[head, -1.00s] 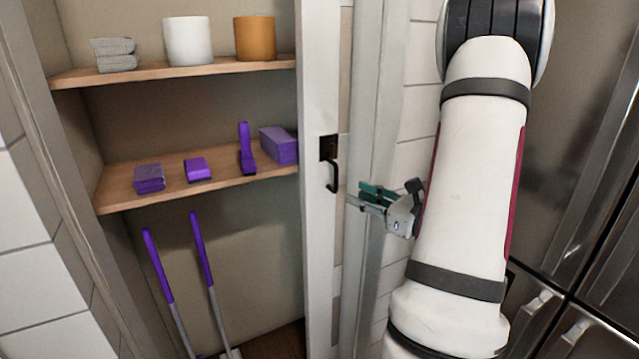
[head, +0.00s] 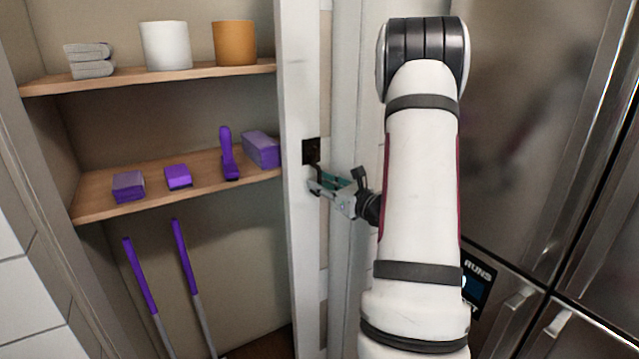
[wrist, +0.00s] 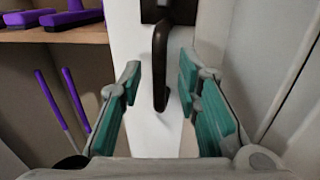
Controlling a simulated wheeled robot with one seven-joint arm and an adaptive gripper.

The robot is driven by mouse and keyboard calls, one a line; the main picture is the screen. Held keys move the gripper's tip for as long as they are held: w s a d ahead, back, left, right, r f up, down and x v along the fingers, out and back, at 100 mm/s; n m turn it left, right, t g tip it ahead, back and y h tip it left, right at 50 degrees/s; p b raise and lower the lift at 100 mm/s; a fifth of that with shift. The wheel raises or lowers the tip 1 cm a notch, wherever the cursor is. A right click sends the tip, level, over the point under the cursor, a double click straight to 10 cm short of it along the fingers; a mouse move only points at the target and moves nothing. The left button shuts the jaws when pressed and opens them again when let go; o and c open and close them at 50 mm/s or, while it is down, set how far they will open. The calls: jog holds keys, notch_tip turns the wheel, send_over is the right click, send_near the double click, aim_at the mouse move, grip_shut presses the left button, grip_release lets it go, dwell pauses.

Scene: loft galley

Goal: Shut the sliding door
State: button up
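The sliding door (head: 299,240) is a white panel seen nearly edge-on at the right side of the closet opening, and the closet stands open. A dark handle with a square plate (head: 311,151) is on its edge. In the wrist view the curved dark handle (wrist: 160,65) hangs between the two fingers. My gripper (head: 318,184) is at the handle in the head view, largely covering it. In the wrist view my gripper (wrist: 158,95) is open, with teal pads on both sides of the handle and gaps visible on each side.
Closet shelves (head: 180,182) hold purple boxes and brushes, folded cloths, a white pot and an orange pot (head: 234,43). Purple-handled poles (head: 140,275) lean below. A steel fridge (head: 540,130) stands close to the right of my arm.

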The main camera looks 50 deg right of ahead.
jog(key=shift+w, duration=0.55)
grip_shut()
